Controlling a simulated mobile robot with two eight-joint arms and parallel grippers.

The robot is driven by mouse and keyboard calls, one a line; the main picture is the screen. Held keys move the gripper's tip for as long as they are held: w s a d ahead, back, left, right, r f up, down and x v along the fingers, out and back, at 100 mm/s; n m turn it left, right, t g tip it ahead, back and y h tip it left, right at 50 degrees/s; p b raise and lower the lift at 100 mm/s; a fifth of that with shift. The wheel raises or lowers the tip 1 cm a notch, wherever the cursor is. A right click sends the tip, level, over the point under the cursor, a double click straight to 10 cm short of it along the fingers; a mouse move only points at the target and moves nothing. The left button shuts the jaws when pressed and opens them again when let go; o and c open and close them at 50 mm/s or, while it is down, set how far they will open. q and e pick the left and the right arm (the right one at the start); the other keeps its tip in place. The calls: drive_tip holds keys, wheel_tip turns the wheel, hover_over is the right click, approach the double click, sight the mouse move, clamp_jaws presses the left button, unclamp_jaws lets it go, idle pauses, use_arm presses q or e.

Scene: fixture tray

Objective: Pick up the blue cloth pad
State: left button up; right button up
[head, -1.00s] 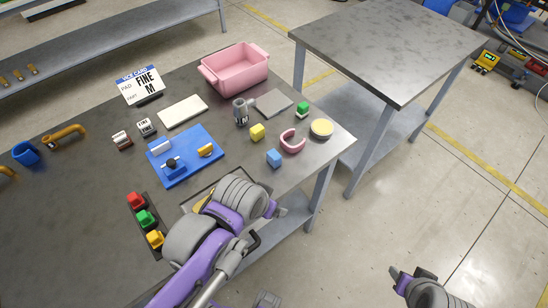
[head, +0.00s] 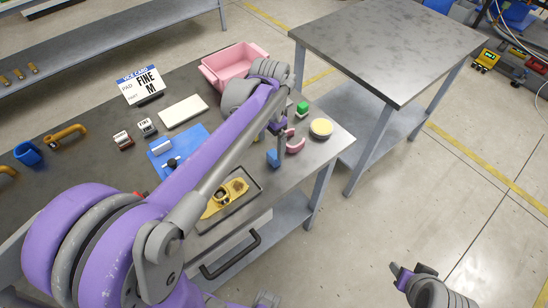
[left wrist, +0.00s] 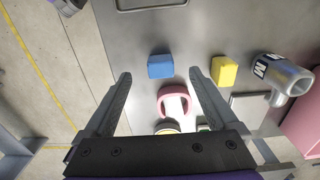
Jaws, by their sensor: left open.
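The blue cloth pad (head: 273,158) is a small block on the near right part of the table. It also shows in the left wrist view (left wrist: 160,66), just beyond and between the fingertips. My left gripper (head: 281,140) is over the table, right by the pad in the head view. In the left wrist view it is open and empty (left wrist: 160,76), with one finger on each side and nothing touching the pad that I can see. My right gripper (head: 408,271) is off the table at lower right, over the floor; whether its jaws are open is unclear.
A pink curved piece (head: 295,145), a pale yellow round (head: 321,127) and a green block (head: 302,108) lie close by. A yellow block (left wrist: 224,71) and a grey metal fitting (left wrist: 284,75) are beside the pad. A pink bin (head: 226,62) stands behind.

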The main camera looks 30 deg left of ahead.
sight(272, 155)
use_arm(q)
drive_tip(key=f, duration=0.6)
drive_tip(key=shift+w+f, duration=0.2)
drive_tip(key=shift+w, duration=0.05)
drive_tip(key=shift+d, duration=0.1)
drive_tip(key=shift+c, duration=0.3)
clamp_jaws()
drive_tip(key=shift+r, duration=0.1)
